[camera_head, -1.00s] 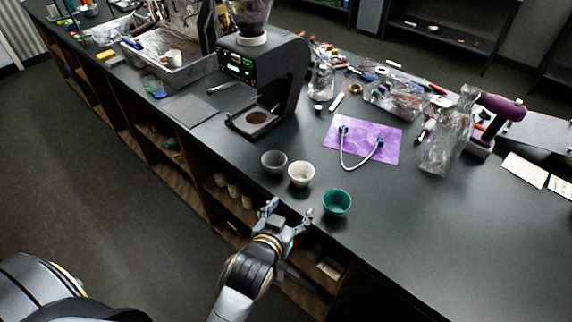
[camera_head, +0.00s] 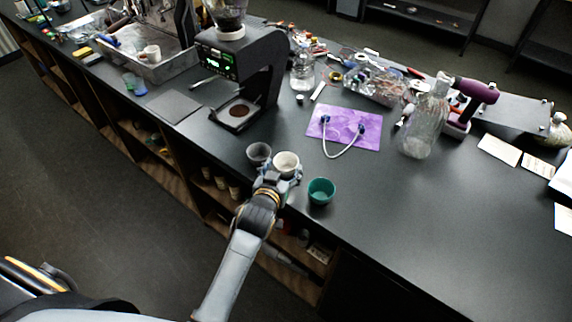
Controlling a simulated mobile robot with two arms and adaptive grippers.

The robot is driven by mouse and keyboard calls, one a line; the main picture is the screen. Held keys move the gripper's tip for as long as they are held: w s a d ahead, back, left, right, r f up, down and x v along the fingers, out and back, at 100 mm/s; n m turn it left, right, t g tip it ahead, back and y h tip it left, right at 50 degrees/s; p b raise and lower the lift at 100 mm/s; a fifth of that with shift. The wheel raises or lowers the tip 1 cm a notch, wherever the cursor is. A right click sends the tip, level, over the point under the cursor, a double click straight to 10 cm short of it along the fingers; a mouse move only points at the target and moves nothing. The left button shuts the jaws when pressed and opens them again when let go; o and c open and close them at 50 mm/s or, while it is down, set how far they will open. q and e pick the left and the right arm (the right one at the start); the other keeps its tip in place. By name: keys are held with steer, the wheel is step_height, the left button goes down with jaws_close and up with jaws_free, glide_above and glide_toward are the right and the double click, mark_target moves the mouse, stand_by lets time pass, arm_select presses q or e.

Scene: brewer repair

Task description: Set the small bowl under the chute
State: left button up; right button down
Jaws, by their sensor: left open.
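Three small bowls stand near the counter's front edge: a grey bowl (camera_head: 258,152), a white bowl (camera_head: 286,160) and a teal bowl (camera_head: 321,190). My left gripper (camera_head: 279,176) is open at the near side of the white bowl. Its fingers reach around the bowl's lower sides, and I cannot tell whether they touch it. The grinder (camera_head: 240,62) stands behind the bowls, with a dark round patch on its base (camera_head: 238,112) below the chute area. The chute itself is hard to make out. My right gripper is not in view.
A purple mat (camera_head: 362,144) with a looped hose (camera_head: 339,152) lies right of the grinder. A glass bottle (camera_head: 424,125) stands farther right. A flat dark plate (camera_head: 174,106) lies left of the grinder. The counter's right front is clear.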

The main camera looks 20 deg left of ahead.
mark_target(286, 167)
arm_select(q)
steer(key=shift+x, duration=1.45)
steer(key=shift+s, duration=0.1)
steer(key=shift+c, duration=0.2)
steer(key=c, duration=0.9)
steer(key=shift+r, duration=0.15)
